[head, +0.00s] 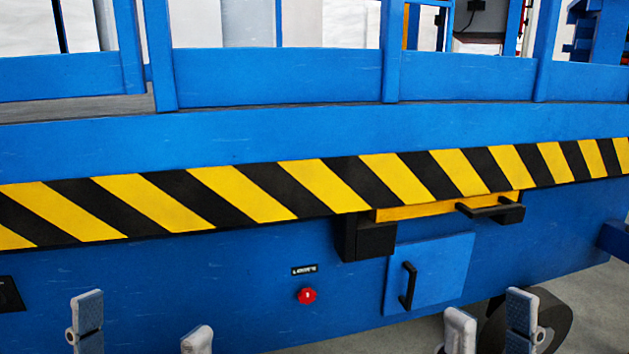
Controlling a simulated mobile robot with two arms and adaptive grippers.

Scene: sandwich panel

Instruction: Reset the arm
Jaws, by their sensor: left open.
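My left gripper (142,331) shows at the bottom left, with its two fingertips wide apart and nothing between them. My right gripper (491,325) shows at the bottom right, its two fingertips also apart and empty, with a narrower gap in the picture. Only the fingers of both grippers are in view; the arms are below the picture's edge. Both stand in front of a blue machine side (215,275). I cannot tell whether either gripper touches the machine.
A yellow-and-black striped band (320,185) crosses the machine. Below it are a red button (306,296), a black box (364,238) and a yellow drawer edge (430,209) with a black handle (491,209) that sticks out. A dark wheel (556,318) stands behind my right gripper.

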